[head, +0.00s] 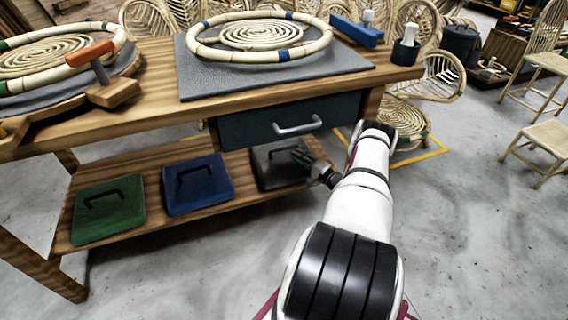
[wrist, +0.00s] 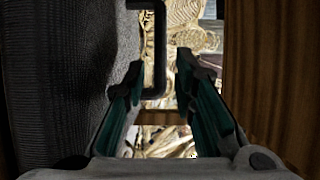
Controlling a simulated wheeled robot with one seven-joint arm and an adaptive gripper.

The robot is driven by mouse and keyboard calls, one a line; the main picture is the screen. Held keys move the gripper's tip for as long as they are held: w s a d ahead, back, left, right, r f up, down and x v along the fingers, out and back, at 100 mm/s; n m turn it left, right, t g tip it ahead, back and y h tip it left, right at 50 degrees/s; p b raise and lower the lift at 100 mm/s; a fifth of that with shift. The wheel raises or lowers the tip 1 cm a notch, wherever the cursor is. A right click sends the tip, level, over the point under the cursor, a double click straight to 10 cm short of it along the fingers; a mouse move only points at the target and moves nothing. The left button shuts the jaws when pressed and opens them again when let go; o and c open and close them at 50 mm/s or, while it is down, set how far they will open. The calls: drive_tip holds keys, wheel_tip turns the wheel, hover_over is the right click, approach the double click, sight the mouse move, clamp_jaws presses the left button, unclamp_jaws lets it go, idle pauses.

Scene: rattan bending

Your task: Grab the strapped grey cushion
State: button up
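The grey cushion (head: 268,177) lies flat on the lower shelf, at the right end of a row of cushions. My gripper (head: 303,157) is over its right part in the head view, hiding some of it. In the wrist view the cushion's dark grey cloth (wrist: 60,70) fills the left side. Its black strap (wrist: 160,50) stands out from it as a loop. My gripper (wrist: 160,76) is open there, with one finger on each side of the strap's outer bar. I cannot tell whether either finger touches it.
A green cushion (head: 108,212) and a blue cushion (head: 196,188) lie left on the same shelf. A drawer (head: 255,125) with a metal handle hangs above. A wooden surface (wrist: 270,70) borders the gripper's right in the wrist view. The floor (head: 460,220) right is clear.

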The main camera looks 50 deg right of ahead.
sight(284, 148)
drive_tip(key=w+b, duration=0.1)
drive_tip(key=w, duration=0.1)
drive_tip(key=w+b, duration=0.1)
drive_tip(key=w, duration=0.2)
drive_tip(key=w+d+b, duration=0.1)
drive_tip(key=w, duration=0.2)
drive_tip(key=shift+w, duration=0.2)
clamp_jaws()
